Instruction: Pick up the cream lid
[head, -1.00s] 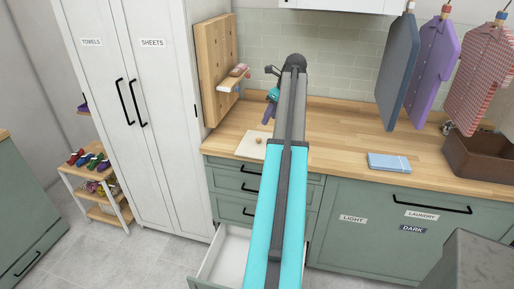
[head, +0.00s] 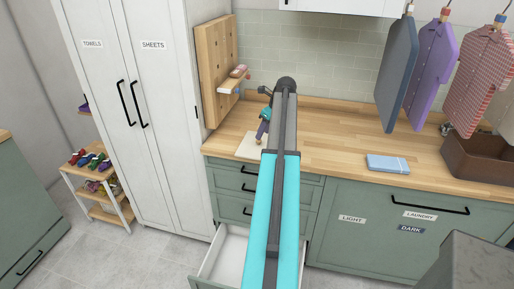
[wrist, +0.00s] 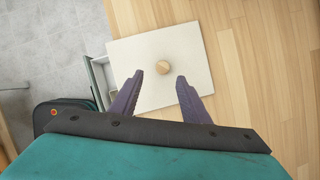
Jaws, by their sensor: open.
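The cream lid (head: 247,151) is a flat square board lying on the wooden counter, at its front edge, left of my arm. In the wrist view the lid (wrist: 145,48) shows most of its face, with a small round wooden knob (wrist: 162,67) near its middle. My gripper (wrist: 159,78) is open and empty. Its two purple fingers point toward the lid, with the knob lying in line with the gap between them. In the head view my gripper (head: 261,138) is just above the lid. The wrist view does not show clearly how high the fingertips are above it.
An open drawer (head: 226,257) juts out below the counter. A wooden pegboard shelf (head: 219,70) stands at the counter's left, beside the tall white cabinet (head: 150,100). A folded blue cloth (head: 388,163) lies to the right. The counter between is clear.

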